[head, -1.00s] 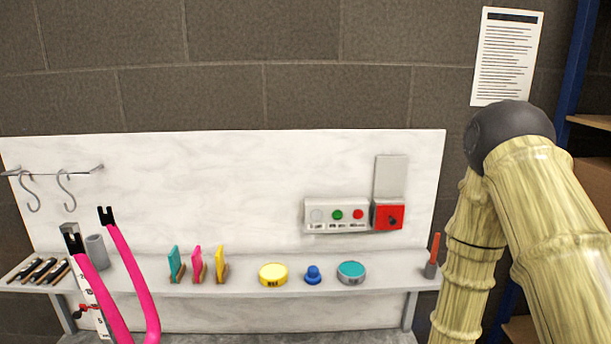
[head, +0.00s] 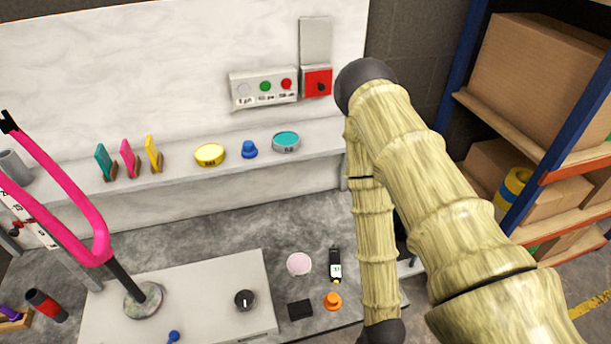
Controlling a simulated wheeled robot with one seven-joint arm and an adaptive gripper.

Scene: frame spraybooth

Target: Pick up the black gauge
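A slim black gauge (head: 335,265) with a small pale display and a yellow tip lies on the grey bench top (head: 215,229), right of centre in the head view. A round pink disc (head: 299,264) is just left of it, and an orange knob-like piece (head: 333,301) is just in front of it. A flat black block (head: 300,310) lies nearer and to the left. My arm stands just right of the gauge, with a gap between them. My gripper is out of the picture, so its fingers are hidden.
A pale box (head: 180,290) with a black dial carries a pink-armed stand (head: 95,250) on the left. A shelf (head: 185,184) behind holds small tins and coloured cards. A blue rack (head: 535,150) with cardboard boxes stands right. Bare bench lies behind the pink disc.

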